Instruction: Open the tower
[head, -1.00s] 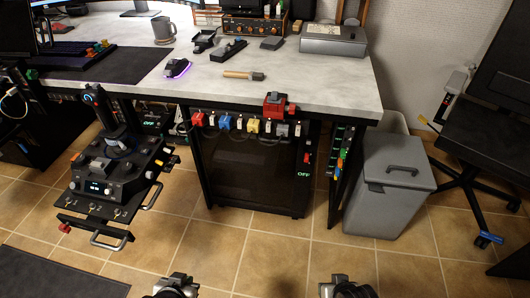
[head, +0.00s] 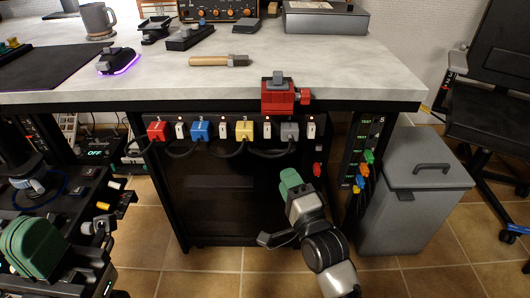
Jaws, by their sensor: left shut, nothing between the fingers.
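The tower (head: 220,200) is a dark case with a glassy front under the desk. Its front looks closed, and its inside is too dark to make out. My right gripper (head: 290,184), with a green tip, is in front of the tower's right part. I cannot tell whether it touches the front or whether its jaws are apart. My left gripper (head: 35,245), also green, is low at the left, over the dark control panel. It is shut and empty, and well left of the tower.
A row of coloured plugs (head: 200,130) with cables hangs under the desk edge (head: 200,92). A red clamp-like block (head: 278,96) sits on that edge. A grey bin (head: 415,200) stands right of the tower, past a panel of coloured switches (head: 365,155). Tiled floor (head: 215,262) shows below.

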